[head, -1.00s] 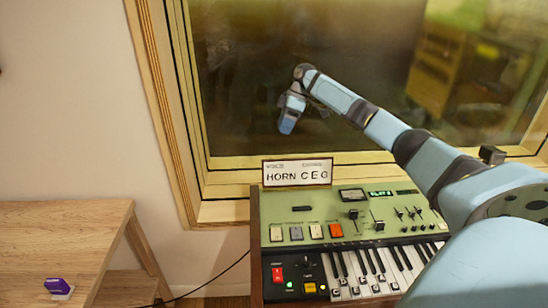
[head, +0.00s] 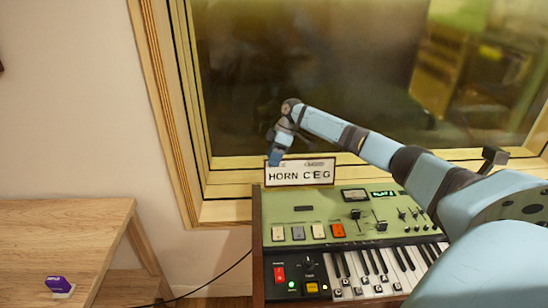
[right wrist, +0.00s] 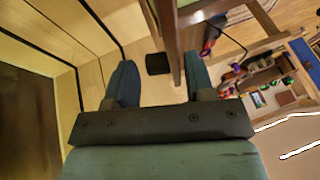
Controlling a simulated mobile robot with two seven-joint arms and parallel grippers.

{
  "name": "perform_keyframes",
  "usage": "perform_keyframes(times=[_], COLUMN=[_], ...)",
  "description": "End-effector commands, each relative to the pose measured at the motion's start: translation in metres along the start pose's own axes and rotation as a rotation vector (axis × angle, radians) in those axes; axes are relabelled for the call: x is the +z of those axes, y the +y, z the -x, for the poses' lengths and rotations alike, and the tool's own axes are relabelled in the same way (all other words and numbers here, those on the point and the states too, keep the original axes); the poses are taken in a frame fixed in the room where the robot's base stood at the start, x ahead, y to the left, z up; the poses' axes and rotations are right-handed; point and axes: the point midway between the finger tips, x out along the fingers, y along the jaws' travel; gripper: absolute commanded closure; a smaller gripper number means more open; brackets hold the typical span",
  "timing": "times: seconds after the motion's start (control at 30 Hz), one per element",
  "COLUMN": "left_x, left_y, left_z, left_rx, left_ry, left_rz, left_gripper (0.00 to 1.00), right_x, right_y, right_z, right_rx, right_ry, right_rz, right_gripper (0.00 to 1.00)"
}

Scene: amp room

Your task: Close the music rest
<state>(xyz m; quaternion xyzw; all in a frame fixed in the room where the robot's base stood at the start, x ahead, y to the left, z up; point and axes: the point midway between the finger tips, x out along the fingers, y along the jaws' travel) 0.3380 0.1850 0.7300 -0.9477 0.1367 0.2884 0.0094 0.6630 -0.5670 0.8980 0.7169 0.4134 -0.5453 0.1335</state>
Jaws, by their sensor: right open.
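The music rest (head: 300,173) is an upright framed panel reading "HORN C E G" at the back edge of the green keyboard instrument (head: 300,210). It stands raised, nearly vertical. My right gripper (head: 274,160) is at the top left corner of the panel, overlapping it in the head view; I cannot tell if it touches. In the right wrist view, its two fingers (right wrist: 160,64) are apart. A brown edge (right wrist: 169,40) runs down toward the gap between them; I cannot tell whether this is the rest or the instrument's side. My left gripper is not in view.
A window with a wooden frame (head: 164,110) is close behind the instrument. A wooden table (head: 60,235) with a small purple object (head: 58,284) stands at the left. A black cable (head: 215,280) hangs between table and instrument. My right arm covers the instrument's right side.

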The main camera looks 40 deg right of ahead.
Motion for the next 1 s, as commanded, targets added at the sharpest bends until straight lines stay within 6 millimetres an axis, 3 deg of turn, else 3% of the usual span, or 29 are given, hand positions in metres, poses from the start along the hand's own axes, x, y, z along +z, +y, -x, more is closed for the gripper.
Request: perform_keyframes(times=[0.07, 0.27, 1.0], left_x=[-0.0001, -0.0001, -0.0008], left_y=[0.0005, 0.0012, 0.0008], left_z=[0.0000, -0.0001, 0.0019], left_rx=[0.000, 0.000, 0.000], left_ry=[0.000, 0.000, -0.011], left_rz=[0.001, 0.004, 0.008], left_gripper=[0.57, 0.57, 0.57], right_x=[0.0001, 0.0000, -0.0084], right_y=[0.0000, 0.0005, 0.0025], right_z=[0.0000, 0.0006, 0.0046], right_rx=[0.000, 0.002, 0.077], right_ry=[0.000, 0.001, 0.003], right_rz=[0.000, 0.000, 0.031], right_gripper=[0.56, 1.00, 1.00])
